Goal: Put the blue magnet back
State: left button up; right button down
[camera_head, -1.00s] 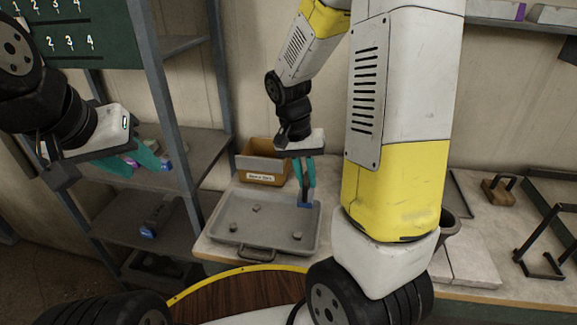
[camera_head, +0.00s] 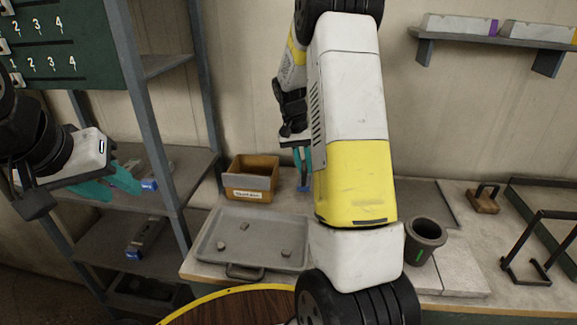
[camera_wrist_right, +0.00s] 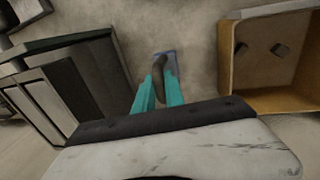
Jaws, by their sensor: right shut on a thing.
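My right gripper (camera_head: 303,160) is shut on the blue magnet (camera_head: 303,186), behind my right forearm, just right of the labelled box. In the right wrist view my teal fingers (camera_wrist_right: 159,88) close around its dark handle, and its blue-grey base (camera_wrist_right: 172,60) points away from the wrist. I cannot tell whether the base touches the surface below. My left gripper (camera_head: 110,184) is open and empty at the left, in front of the shelf rack.
The orange-brown labelled box (camera_head: 250,195) holds dark lumps in the wrist view. A grey tray (camera_head: 225,257) with three lumps lies in front. Rack shelves (camera_head: 100,232) carry blue-ended items. A dark pot (camera_head: 424,238) and a wooden block with a handle (camera_head: 483,200) stand right.

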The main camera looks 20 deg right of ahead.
aim_at(304, 174)
jog(key=shift+f, duration=1.65)
jog(key=shift+f, duration=0.1)
jog(key=c, duration=1.4)
grip_release()
notch_tip(304, 174, up, 12)
jog(key=a, duration=0.2)
jog(key=s+a+r+n+t+y, duration=0.35)
jog(key=s+a+r, duration=0.25)
jog(key=s+r, duration=0.5)
jog(key=s+a+n+t, duration=0.2)
jog(key=s+a, duration=0.3)
jog(key=s, duration=0.8)
jog(key=shift+s+a+t+y, duration=0.3)
jog(key=shift+s+t+y, duration=0.1)
jog(key=shift+t, duration=0.45)
